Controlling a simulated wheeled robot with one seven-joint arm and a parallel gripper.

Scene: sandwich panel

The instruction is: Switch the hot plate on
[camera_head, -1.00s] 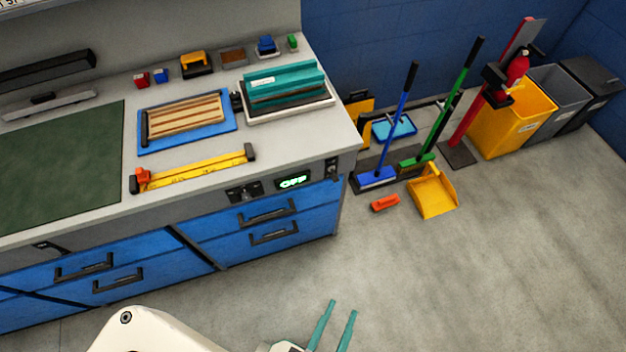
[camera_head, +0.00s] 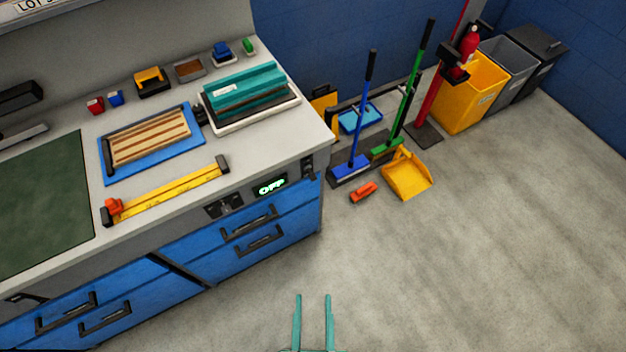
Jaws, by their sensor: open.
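A teal block-like unit with dark layers on a white base, which looks like the hot plate (camera_head: 245,95), sits at the right end of the grey bench top. A small display (camera_head: 270,187) on the bench front reads OFF in green. A small black switch (camera_head: 308,167) is to the right of the display, near the bench corner; its position is too small to read. My gripper (camera_head: 313,298) shows at the bottom centre, with two teal fingers apart and nothing between them. It is over the floor, in front of the bench and apart from it.
A black panel (camera_head: 224,206) is left of the display. Blue drawers (camera_head: 290,215) with black handles are below. A yellow ruler bar (camera_head: 168,192) and a blue tray (camera_head: 190,152) with striped strips lie on top. Brooms, a yellow dustpan (camera_head: 408,178) and bins stand right. The front floor is clear.

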